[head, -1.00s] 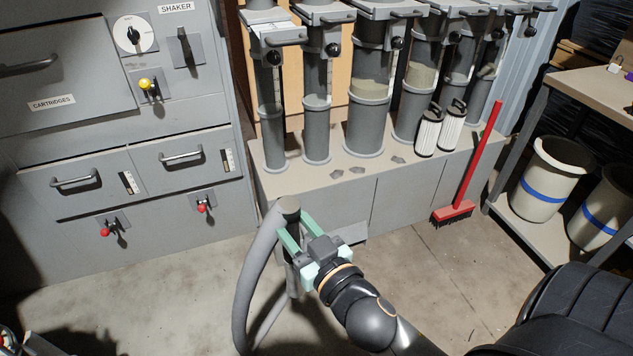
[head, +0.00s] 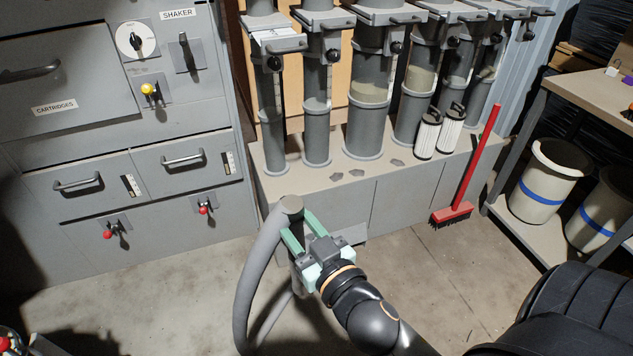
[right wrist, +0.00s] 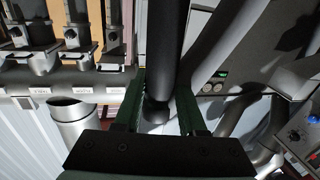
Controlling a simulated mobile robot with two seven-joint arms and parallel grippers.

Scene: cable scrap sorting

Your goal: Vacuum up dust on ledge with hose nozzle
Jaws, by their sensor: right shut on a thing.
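My right gripper (head: 298,228) is shut on the grey hose nozzle (head: 290,207), in front of the ledge's front face in the head view. The grey hose (head: 250,275) loops down from it on the left. In the right wrist view the dark tube of the nozzle (right wrist: 165,50) stands between the green fingers (right wrist: 158,112). The ledge (head: 300,186) runs along the foot of the grey cylinders. Small dark dust patches (head: 356,171) lie on its top, right of the nozzle, with another patch (head: 397,162) farther right. The nozzle's mouth is hidden. My left gripper is not in view.
Several upright cylinders (head: 316,130) stand on the ledge's back part. Two white pleated cartridges (head: 428,135) stand near its right end. A red broom (head: 477,160) leans on the front. A grey cabinet (head: 150,240) stands left; buckets (head: 541,185) stand right.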

